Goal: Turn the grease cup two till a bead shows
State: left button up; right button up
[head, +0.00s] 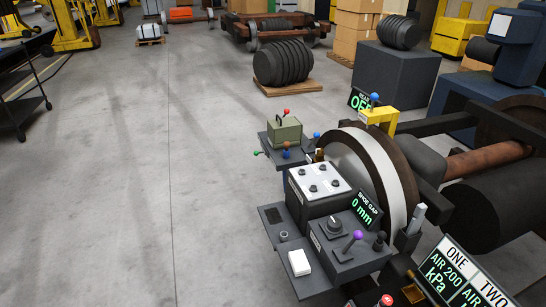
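Neither of my grippers shows in the head view. No part that I can surely name as grease cup two shows, and no bead of grease can be made out. A small brass-coloured fitting (412,293) sits low at the right, beside the display panel (462,276); I cannot tell if it is a grease cup. The panel is headed ONE and TWO, and its visible air reading is 200 kPa under ONE. The TWO column is cut off by the picture edge.
A large wheel (370,175) on a rust-brown axle (485,160) stands at the right. In front are a control box with a purple-knobbed lever (352,240), a SHOE GAP display (366,207) reading 0 mm and a green box (284,132). The floor (130,190) at left is clear.

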aim_at(320, 151)
jog(key=z, duration=0.6)
jog(key=i+j+z, duration=0.1)
jog(key=z, duration=0.3)
jog(key=j+z, duration=0.45)
jog(key=i+j+z, duration=0.1)
jog(key=z, duration=0.3)
jog(key=j+z, duration=0.4)
